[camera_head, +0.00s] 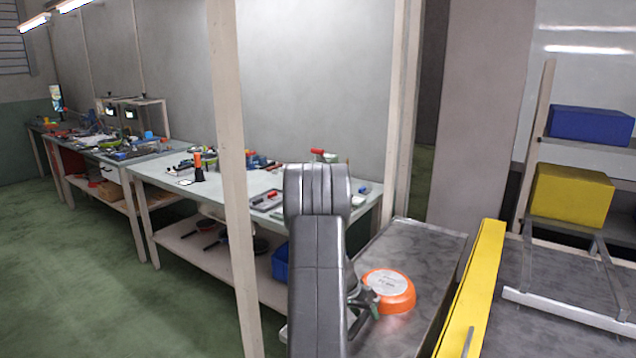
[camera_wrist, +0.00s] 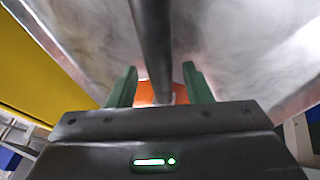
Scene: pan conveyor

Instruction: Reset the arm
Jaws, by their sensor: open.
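An orange pan (camera_head: 390,288) lies upside down on the grey conveyor surface (camera_head: 420,243), with a pale label on its round base. My gripper (camera_head: 365,302) is low beside the pan's left edge, partly hidden by my arm in the head view. In the wrist view the two green fingers of my gripper (camera_wrist: 160,78) are spread apart. A dark bar, which looks like the pan's handle (camera_wrist: 154,45), runs along the gap between them. A bit of the orange pan (camera_wrist: 145,94) shows behind it. I cannot tell whether the fingers touch the handle.
A yellow rail (camera_head: 473,290) runs along the conveyor's right side. A rack to the right holds a blue box (camera_head: 590,126) and a yellow box (camera_head: 571,194). A cluttered workbench (camera_head: 232,191) stands at the left behind a pale post (camera_head: 232,150). The green floor at left is clear.

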